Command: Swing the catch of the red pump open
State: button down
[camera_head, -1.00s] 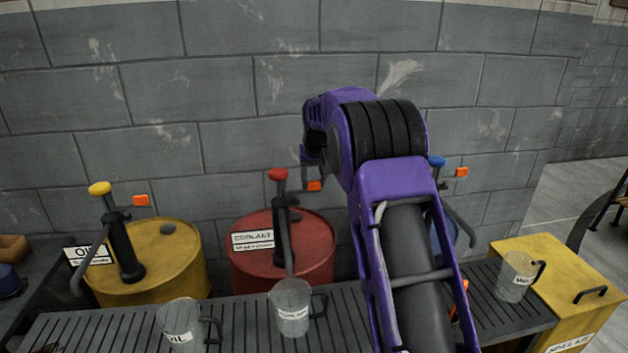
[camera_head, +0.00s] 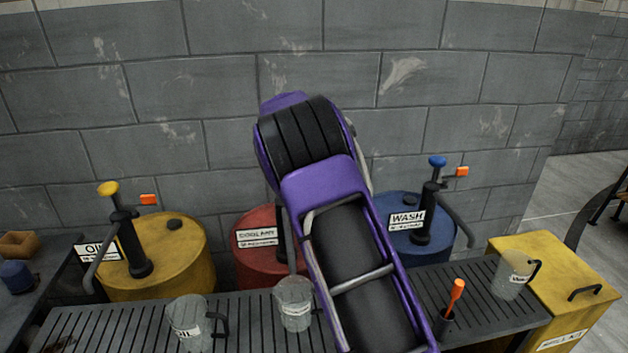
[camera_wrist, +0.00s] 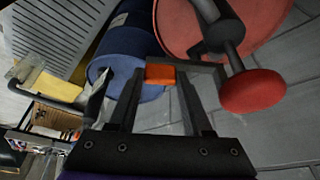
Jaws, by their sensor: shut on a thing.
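The red drum (camera_head: 262,222), labelled coolant, stands in the middle of the row in the head view. My arm hides the top of its pump there, and my gripper is hidden too. In the wrist view the red pump's round red knob (camera_wrist: 252,92) is at the right, with the red drum (camera_wrist: 174,28) behind. Its catch, an orange tab (camera_wrist: 160,74) on a thin grey bar, sits between the fingertips of my gripper (camera_wrist: 159,80). The gripper is shut on the orange tab. The bar runs from the tab to the pump's dark post.
A yellow oil drum (camera_head: 178,255) stands at the left, a blue wash drum (camera_head: 395,240) at the right. Clear jugs stand in front on a slatted bench (camera_head: 245,335), with an orange-handled tool (camera_head: 455,295). The block wall (camera_head: 215,90) is close behind.

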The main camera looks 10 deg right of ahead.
jog(key=shift+s+a+m+g+h+p, duration=0.15)
jog(key=shift+a+m+g+p, duration=0.25)
jog(key=shift+m, duration=0.55)
jog(key=shift+s+a+m+g+h+p, duration=0.1)
jog(key=shift+a+m+g+h+p, duration=0.25)
jog(key=shift+m, duration=0.55)
jog(key=shift+s+a+m+g+p, duration=0.2)
jog(key=shift+a+m+p, duration=0.3)
jog(key=shift+m, duration=0.45)
jog(key=shift+c, duration=1.6)
grip_release()
jog(key=shift+w+d, duration=0.1)
